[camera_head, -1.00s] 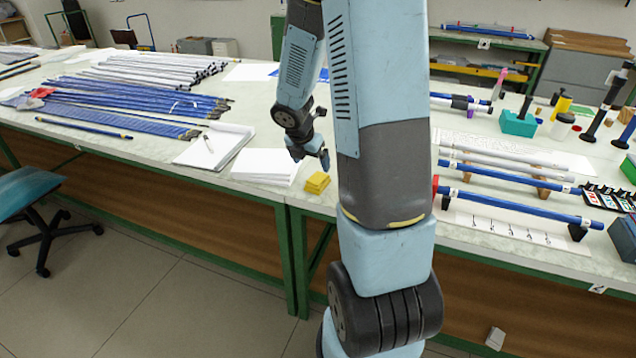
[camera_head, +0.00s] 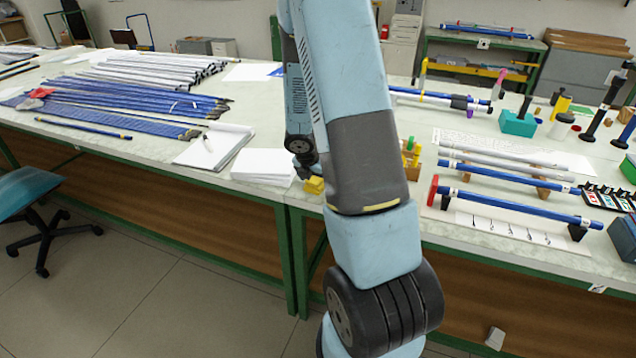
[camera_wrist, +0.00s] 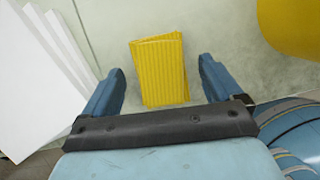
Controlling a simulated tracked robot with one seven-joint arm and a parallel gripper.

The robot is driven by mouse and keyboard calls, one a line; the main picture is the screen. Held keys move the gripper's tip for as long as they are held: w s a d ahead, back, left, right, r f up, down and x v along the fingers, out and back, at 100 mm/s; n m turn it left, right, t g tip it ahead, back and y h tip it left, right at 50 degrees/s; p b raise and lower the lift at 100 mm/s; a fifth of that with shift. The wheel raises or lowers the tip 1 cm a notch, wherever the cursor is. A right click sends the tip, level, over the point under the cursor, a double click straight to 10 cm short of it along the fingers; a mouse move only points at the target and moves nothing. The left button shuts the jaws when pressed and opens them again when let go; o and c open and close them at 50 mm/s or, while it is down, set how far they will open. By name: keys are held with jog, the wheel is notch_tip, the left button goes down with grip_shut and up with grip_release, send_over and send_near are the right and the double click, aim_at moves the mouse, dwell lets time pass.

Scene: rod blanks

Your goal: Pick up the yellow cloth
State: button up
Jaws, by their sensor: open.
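The yellow cloth (camera_wrist: 160,72) lies folded and ribbed on the pale tabletop in the wrist view. My gripper (camera_wrist: 162,68) is open, with one blue finger at each side of the cloth in that view and a gap on both sides. Neither finger visibly touches it. In the head view the cloth (camera_head: 314,186) shows as a small yellow patch near the table's front edge, just right of the white paper stack. My arm hides part of it and most of my gripper there.
A white paper stack (camera_head: 262,166) lies just left of the cloth; its edge (camera_wrist: 38,75) shows in the wrist view. A yellow shape (camera_wrist: 292,25) fills the upper right corner there. Blue rods on supports (camera_head: 515,208) stand to the right.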

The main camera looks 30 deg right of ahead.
aim_at(316, 178)
jog(key=shift+f, duration=0.25)
jog(key=c, duration=1.1)
jog(key=shift+c, duration=0.2)
jog(key=shift+d+r, duration=0.1)
jog(key=shift+r, duration=4.95)
